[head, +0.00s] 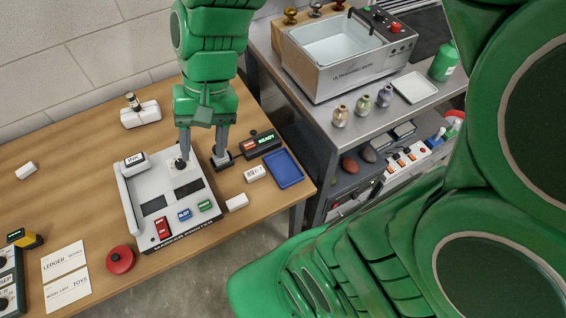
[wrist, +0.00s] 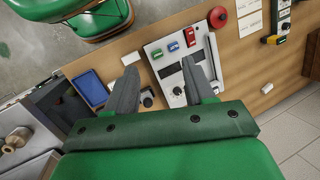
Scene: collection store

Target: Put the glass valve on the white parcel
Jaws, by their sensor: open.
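A white parcel (head: 148,117) lies at the back of the wooden table in the head view. A small glass valve (head: 132,101) with a dark part stands on its top, leaning a little, near the parcel's left end. My gripper (head: 203,157) is to the right of and in front of the parcel, apart from it and the valve. Its two fingers are spread and point down over the back right part of the label machine. In the wrist view my gripper (wrist: 158,62) shows nothing between its fingers. I cannot make out the valve or the parcel in that view.
The label machine (head: 158,205) lies below my gripper, with a small black device (head: 262,144) and a blue tray (head: 283,168) to the right. A red button (head: 120,259) is in front. A steel bench with an ultrasonic bath (head: 345,68) stands right. The table left of the parcel is mostly clear.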

